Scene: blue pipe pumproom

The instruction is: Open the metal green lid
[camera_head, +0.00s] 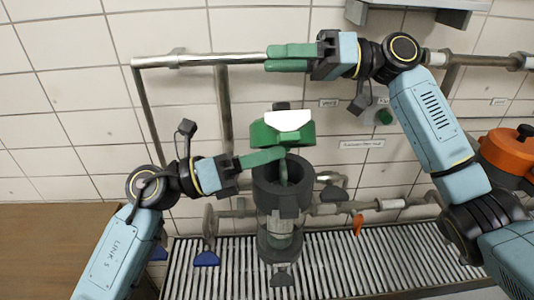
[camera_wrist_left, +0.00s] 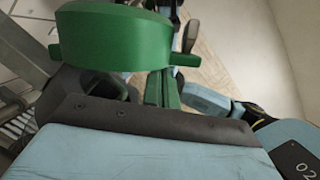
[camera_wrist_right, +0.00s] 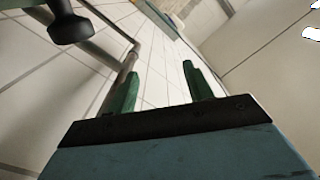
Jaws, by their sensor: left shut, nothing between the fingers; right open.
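The green metal lid (camera_head: 264,132) stands raised above the back of the dark grey cylinder (camera_head: 268,203), with a bright white patch on it. The cylinder's round mouth shows uncovered. In the left wrist view the lid (camera_wrist_left: 125,40) looms large in front of my fingers. My left gripper (camera_head: 280,153) is shut and empty, its green fingertips over the mouth just below the lid; I cannot tell whether they touch it. My right gripper (camera_head: 268,58) is open, high up by the metal rail, away from the lid. Its spread fingers show in the right wrist view (camera_wrist_right: 160,78).
The metal rail (camera_head: 200,61) runs along the tiled wall. Pipes and a blue-handled valve (camera_head: 206,259) are low beside the cylinder, above a slatted grate (camera_head: 345,266). An orange pot-like object (camera_head: 508,150) is at the right. A brown surface (camera_head: 50,250) lies at left.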

